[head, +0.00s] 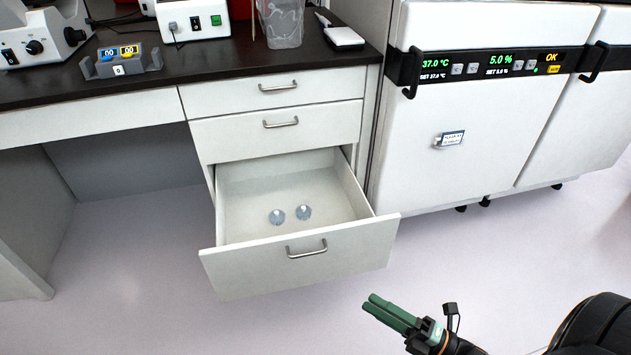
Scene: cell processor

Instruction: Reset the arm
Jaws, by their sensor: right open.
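My right gripper (372,303), with green fingers, is at the lower right of the head view. It is open and nothing shows between its fingers, which look close together from this angle. It is over the floor, in front of and to the right of the open drawer, apart from it. My left gripper is not in view.
The bottom drawer (300,263) stands pulled out, with two small clear round items (277,216) inside. The drawers above it are shut. White incubators (490,120) stand at the right. The dark counter (210,75) holds lab devices and a rack (120,66). The front floor is clear.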

